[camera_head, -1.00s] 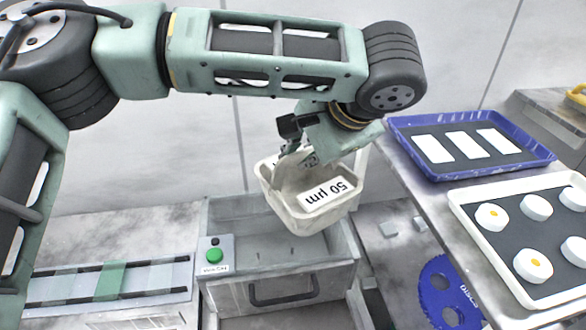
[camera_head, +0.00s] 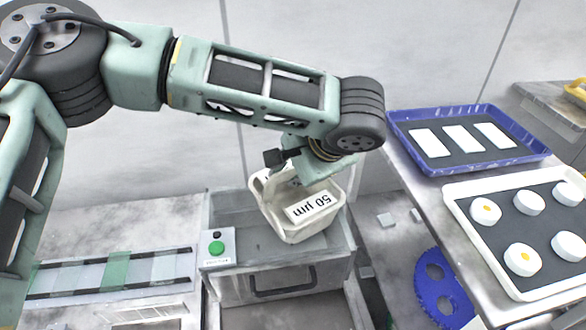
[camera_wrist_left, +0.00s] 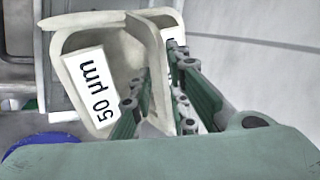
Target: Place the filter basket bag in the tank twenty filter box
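The filter basket bag (camera_head: 296,217) is a cream, open-topped basket with a "50 µm" label, and it also shows in the left wrist view (camera_wrist_left: 128,62). My left gripper (camera_wrist_left: 160,95) has its two fingers on either side of the basket's wall and is shut on it. In the head view the left gripper (camera_head: 292,172) is partly hidden by its wrist. The basket hangs tilted over the grey metal filter box (camera_head: 225,279), which has a dark handle and an open top. The basket hides part of that opening. My right gripper is not in view.
A control panel with a green button (camera_head: 216,248) stands at the box's left. A rail unit (camera_head: 115,272) lies further left. A blue tray (camera_head: 470,172) and a white tray (camera_head: 470,240) with several discs sit on the right bench. A blue disc (camera_head: 440,290) is below it.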

